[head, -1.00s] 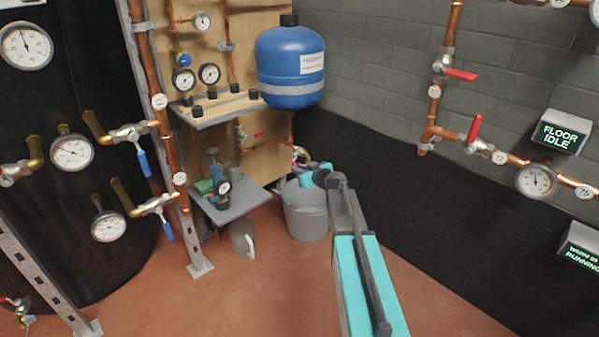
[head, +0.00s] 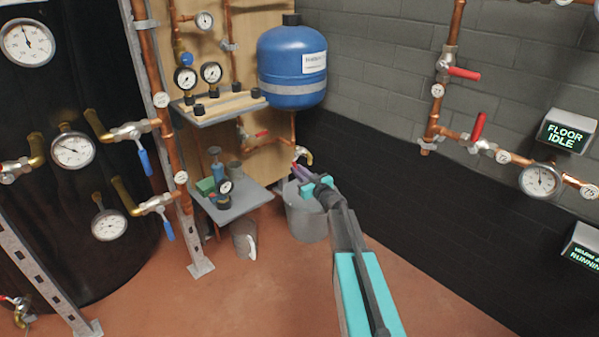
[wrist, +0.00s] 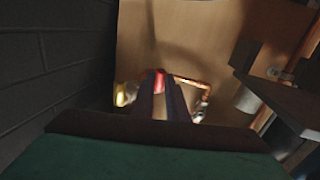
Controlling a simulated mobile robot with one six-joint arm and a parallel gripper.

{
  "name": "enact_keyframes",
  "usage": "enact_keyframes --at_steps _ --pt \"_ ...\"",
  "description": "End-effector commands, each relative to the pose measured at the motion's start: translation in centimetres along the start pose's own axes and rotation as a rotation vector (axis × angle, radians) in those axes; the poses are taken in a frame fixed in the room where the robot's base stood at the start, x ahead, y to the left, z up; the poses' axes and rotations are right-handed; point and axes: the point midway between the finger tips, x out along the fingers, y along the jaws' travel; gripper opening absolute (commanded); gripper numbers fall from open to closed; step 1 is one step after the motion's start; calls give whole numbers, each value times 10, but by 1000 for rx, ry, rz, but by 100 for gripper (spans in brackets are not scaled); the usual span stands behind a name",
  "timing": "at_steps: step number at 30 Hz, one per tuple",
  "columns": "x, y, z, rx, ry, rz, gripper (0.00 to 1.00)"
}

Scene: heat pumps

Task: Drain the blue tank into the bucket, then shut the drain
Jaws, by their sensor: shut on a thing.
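The blue tank (head: 292,65) hangs on the wooden panel near the corner, with a pale label on it. Below it, a brass drain tap (head: 305,154) sits on a copper pipe. The grey bucket (head: 306,224) stands on the floor under the tap. My gripper (head: 297,170) is at the tap, above the bucket, its purple fingers pointing up and left. In the wrist view, the dark fingers close around a red handle (wrist: 160,82), which looks like the tap's; brass shows to its left. My gripper partly covers the bucket's top, and I cannot tell whether water flows.
A red lever (head: 257,136) is on the pipe left of the tap. A low grey shelf (head: 238,204) with bottles and a gauge stands left of the bucket. A grey jug (head: 243,240) is on the floor. The dark brick wall is close on the right.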

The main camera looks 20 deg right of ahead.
Motion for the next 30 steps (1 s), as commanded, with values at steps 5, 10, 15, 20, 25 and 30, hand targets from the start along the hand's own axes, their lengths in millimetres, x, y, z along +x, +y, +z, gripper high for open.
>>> enact_keyframes --at_steps 5,10,15,20,25,30 --pt "3 0 5 13 55 4 0" --pt "6 0 6 21 102 6 0" --pt "7 -1 7 28 137 9 0" --pt "8 -1 7 31 157 9 0" --pt "8 -2 7 32 164 10 0" --pt "9 -2 7 32 165 10 0"
